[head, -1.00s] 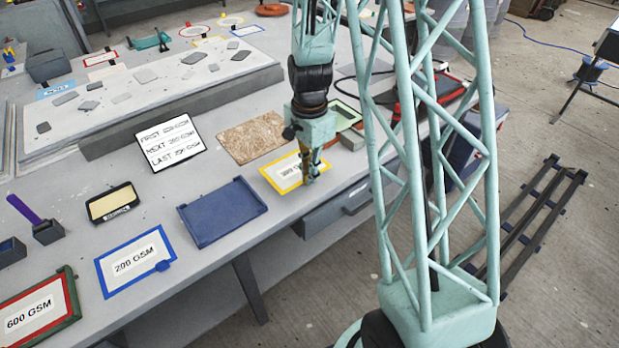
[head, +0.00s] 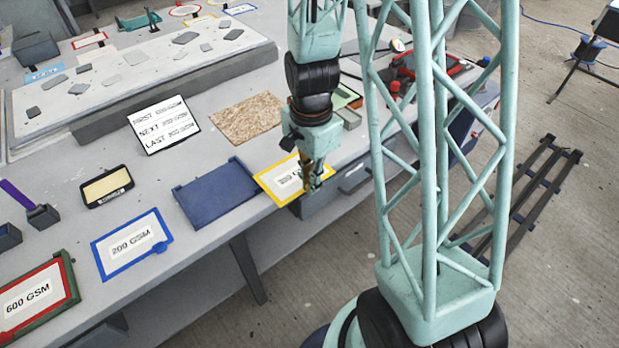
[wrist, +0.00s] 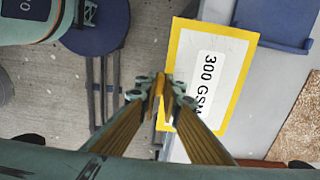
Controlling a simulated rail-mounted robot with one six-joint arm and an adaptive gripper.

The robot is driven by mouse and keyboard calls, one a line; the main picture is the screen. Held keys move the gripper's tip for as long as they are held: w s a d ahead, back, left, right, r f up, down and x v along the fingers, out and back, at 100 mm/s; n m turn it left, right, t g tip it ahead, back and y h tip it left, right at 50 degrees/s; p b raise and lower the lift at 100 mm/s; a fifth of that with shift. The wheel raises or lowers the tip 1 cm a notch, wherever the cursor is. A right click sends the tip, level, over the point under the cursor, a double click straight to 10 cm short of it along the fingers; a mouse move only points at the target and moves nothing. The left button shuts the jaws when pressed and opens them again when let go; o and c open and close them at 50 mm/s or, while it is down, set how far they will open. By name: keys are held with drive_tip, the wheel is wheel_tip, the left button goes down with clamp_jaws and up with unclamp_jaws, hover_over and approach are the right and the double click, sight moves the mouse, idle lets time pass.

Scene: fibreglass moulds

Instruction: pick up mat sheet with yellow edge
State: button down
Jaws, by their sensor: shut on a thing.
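The mat sheet with the yellow edge (head: 270,180) is a white sheet with a "300 GSM" label, at the front edge of the table in the head view. In the wrist view the yellow-edged sheet (wrist: 232,47) fills the upper middle, and its near side juts past the table edge. My gripper (head: 311,186) is at the right side of the sheet. In the wrist view my gripper (wrist: 162,88) is shut on the sheet's yellow edge side. I cannot tell how high the sheet is above the table.
A blue tray (head: 217,193) lies left of the sheet. A brown chipboard-like mat (head: 247,117) lies behind. The blue-edged 200 GSM sheet (head: 132,245) and red-edged 600 GSM sheet (head: 30,303) lie further left. A job card (head: 163,126) stands behind them.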

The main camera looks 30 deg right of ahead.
drive_tip(key=shift+s+a+f+b, duration=0.1)
drive_tip(key=shift+s+a+b, duration=0.2)
drive_tip(key=shift+b, duration=0.35)
drive_tip(key=shift+s+a+b, duration=0.1)
drive_tip(key=shift+s+b, duration=0.25)
drive_tip(key=shift+b, duration=0.25)
drive_tip(key=shift+s+a+b, duration=0.15)
drive_tip(key=shift+s+b, duration=0.2)
drive_tip(key=shift+b, duration=0.9)
drive_tip(key=shift+s+a+b, duration=0.15)
drive_tip(key=shift+s+b, duration=0.15)
drive_tip(key=shift+b, duration=0.55)
drive_tip(key=shift+s+a+r+b, duration=0.15)
drive_tip(key=shift+s+r+b, duration=0.15)
drive_tip(key=shift+b, duration=0.35)
